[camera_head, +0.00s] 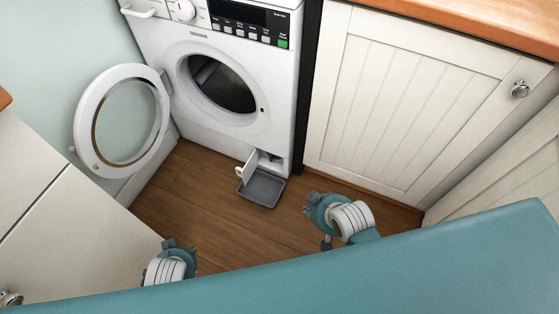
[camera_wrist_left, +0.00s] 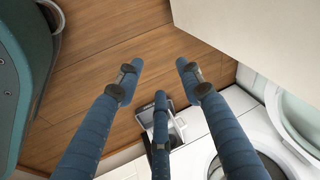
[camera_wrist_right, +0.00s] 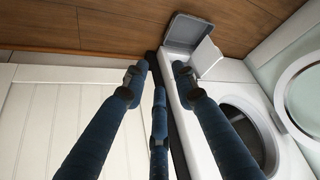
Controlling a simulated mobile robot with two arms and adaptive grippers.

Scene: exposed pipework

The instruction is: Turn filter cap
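The white washing machine (camera_head: 235,130) has a small filter compartment (camera_head: 268,160) at its lower right corner. Its white flap (camera_head: 247,166) stands open. The filter cap inside is too small and shaded to make out clearly. My right gripper (camera_head: 316,212) is to the right of the compartment, apart from it. In the right wrist view its three blue fingers (camera_wrist_right: 158,72) are spread with nothing between them, and the flap (camera_wrist_right: 207,57) is beyond them. My left gripper (camera_head: 182,252) is low and left; its fingers (camera_wrist_left: 158,78) are spread and empty.
A grey tray (camera_head: 261,190) lies on the wooden floor (camera_head: 205,200) in front of the compartment. The round washer door (camera_head: 123,158) is swung open to the left. White cabinets (camera_head: 395,100) stand on the right and left. The floor between the grippers is clear.

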